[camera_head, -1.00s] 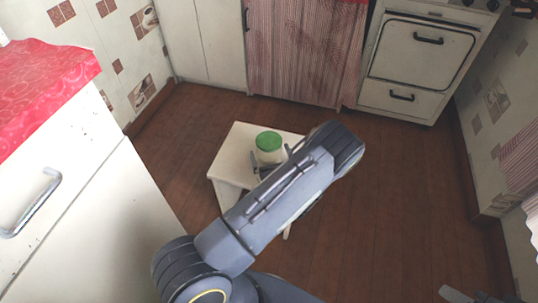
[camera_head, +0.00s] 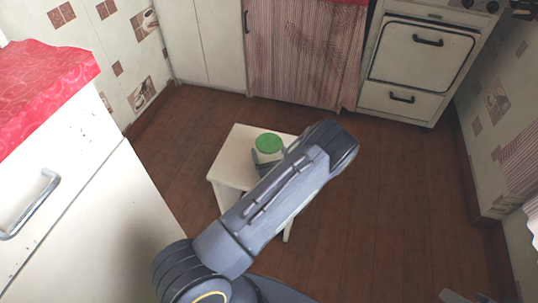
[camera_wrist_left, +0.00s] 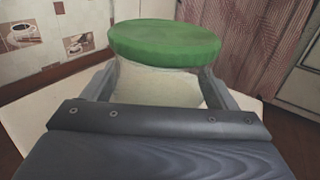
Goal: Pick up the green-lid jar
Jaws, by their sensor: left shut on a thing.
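The green-lid jar (camera_head: 269,146) has a pale body and a round green lid. In the head view it is at the white stool (camera_head: 233,165), upright, partly hidden by my left arm. In the left wrist view the jar (camera_wrist_left: 160,85) stands between the two fingers of my left gripper (camera_wrist_left: 158,88), which is shut on its body below the lid. My left gripper also shows in part in the head view (camera_head: 262,160). I cannot tell whether the jar's base touches the stool top.
A counter with a red oilcloth (camera_head: 45,85) stands at the left. A white stove (camera_head: 415,65) and a striped curtain (camera_head: 303,55) are at the back. The brown floor (camera_head: 400,190) right of the stool is clear.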

